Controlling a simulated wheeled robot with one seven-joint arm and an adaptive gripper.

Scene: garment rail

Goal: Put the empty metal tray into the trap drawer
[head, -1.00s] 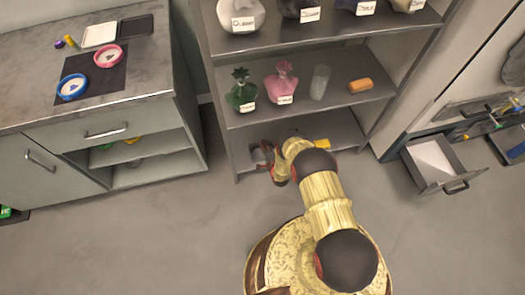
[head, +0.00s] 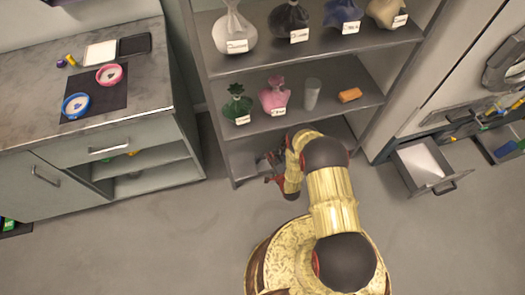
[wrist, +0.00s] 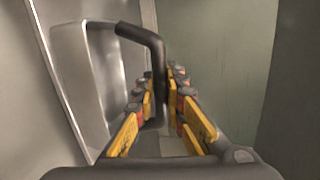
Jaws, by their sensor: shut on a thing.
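In the wrist view, a grey metal tray (wrist: 93,75) with a raised rim and a dark bent handle (wrist: 150,45) stands steeply tilted at the left. My gripper (wrist: 160,110), with yellow finger pads, is shut on this handle. In the head view my gripper (head: 271,168) is low at the front of the bottom shelf, mostly hidden by my arm. The tray is hard to make out there. An open grey drawer (head: 442,186) with a pale, empty-looking floor sticks out of the cabinet at the right; no label on it is readable.
The shelf rack (head: 235,135) holds labelled bottles, a glass and an orange block (head: 350,95). A second open drawer (head: 493,154) at the far right holds coloured items. A counter (head: 30,110) with two ring-shaped dishes stands at the left. The floor (head: 130,240) in front is clear.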

